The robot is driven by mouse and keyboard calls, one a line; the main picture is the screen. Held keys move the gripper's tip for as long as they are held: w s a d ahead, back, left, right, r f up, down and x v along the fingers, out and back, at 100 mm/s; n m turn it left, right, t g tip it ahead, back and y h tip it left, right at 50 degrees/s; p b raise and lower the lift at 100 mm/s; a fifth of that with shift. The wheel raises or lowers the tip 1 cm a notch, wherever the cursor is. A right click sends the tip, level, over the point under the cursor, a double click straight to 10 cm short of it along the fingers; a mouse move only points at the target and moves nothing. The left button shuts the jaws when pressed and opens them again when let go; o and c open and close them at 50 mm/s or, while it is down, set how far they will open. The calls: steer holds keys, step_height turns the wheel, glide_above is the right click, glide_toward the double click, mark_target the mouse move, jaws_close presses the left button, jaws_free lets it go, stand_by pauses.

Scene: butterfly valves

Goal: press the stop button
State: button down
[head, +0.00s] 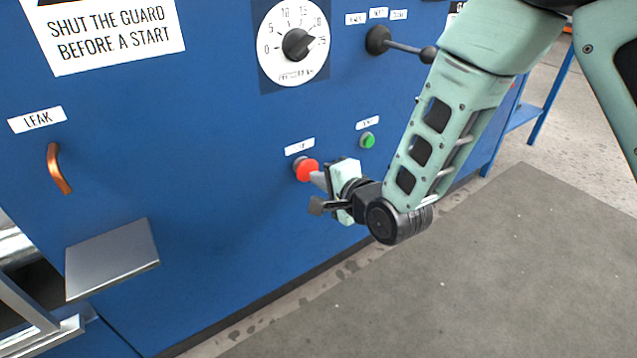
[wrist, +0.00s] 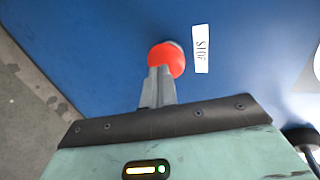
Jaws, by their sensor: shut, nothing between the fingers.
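The stop button (head: 306,170) is a round red mushroom head on the blue panel, under a small white label. It also shows in the wrist view as a red disc (wrist: 165,60), beside a label reading STOP. My gripper (head: 318,180) is shut and empty, its fingertips pointing at the button. In the wrist view my gripper's closed fingertips (wrist: 160,72) overlap the lower part of the red head. They are at or very near its face; I cannot tell whether they touch. Part of the button's right edge is hidden by the fingers in the head view.
A green button (head: 368,140) sits up and right of the stop button. Above are a dial (head: 297,43) and a lever with a black knob (head: 400,46). At left are a copper handle (head: 58,168) and a metal shelf (head: 112,260). The floor right is clear.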

steer(key=shift+w+a, duration=0.25)
steer(key=shift+w, duration=0.1)
